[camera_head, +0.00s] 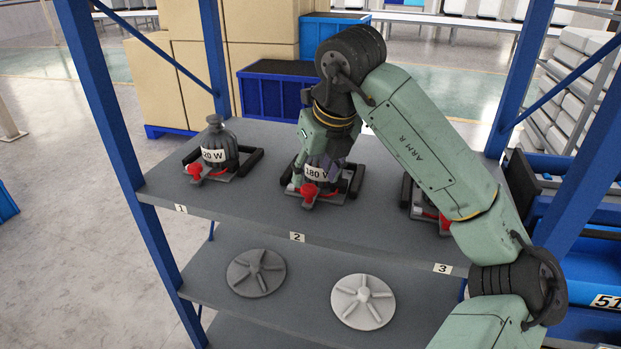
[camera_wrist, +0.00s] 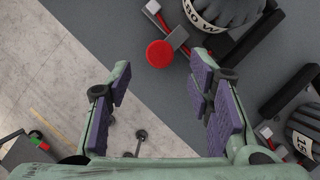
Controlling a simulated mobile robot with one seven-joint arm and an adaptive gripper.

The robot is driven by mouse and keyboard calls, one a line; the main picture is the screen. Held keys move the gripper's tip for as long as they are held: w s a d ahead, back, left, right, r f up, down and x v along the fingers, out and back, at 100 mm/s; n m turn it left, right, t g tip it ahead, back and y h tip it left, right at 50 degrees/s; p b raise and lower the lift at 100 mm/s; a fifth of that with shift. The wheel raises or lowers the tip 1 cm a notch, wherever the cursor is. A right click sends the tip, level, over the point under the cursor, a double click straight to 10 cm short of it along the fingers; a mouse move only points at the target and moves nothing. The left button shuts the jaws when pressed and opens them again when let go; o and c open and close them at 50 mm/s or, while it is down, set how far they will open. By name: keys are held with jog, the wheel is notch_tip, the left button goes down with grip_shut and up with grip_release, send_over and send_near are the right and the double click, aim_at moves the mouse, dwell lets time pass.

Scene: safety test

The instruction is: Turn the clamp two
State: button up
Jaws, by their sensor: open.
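Clamp two is the black and grey fixture with a red knob (camera_head: 310,190) above shelf label 2 (camera_head: 297,237). It holds a dark motor marked 180 W (camera_head: 317,172). My gripper (camera_head: 318,172) is over this clamp, pointing down, and partly covers the motor. In the wrist view the red knob (camera_wrist: 159,53) lies just beyond the fingertips, about midway between them. My gripper there (camera_wrist: 162,70) is open, with purple pads well apart and nothing between them. The motor (camera_wrist: 222,12) shows at the top, cut off. Whether a finger touches the knob I cannot tell.
A motor in its clamp (camera_head: 215,150) stands left, above label 1. Clamp three (camera_head: 425,207) is partly hidden by my arm; a motor marked 15 (camera_wrist: 303,140) shows at right in the wrist view. Blue posts (camera_head: 105,110) frame the shelf (camera_head: 250,205). Two discs (camera_head: 256,272) lie below.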

aim_at(309, 188)
jog(key=shift+p+x, duration=0.35)
jog(key=shift+x, duration=1.95)
grip_shut()
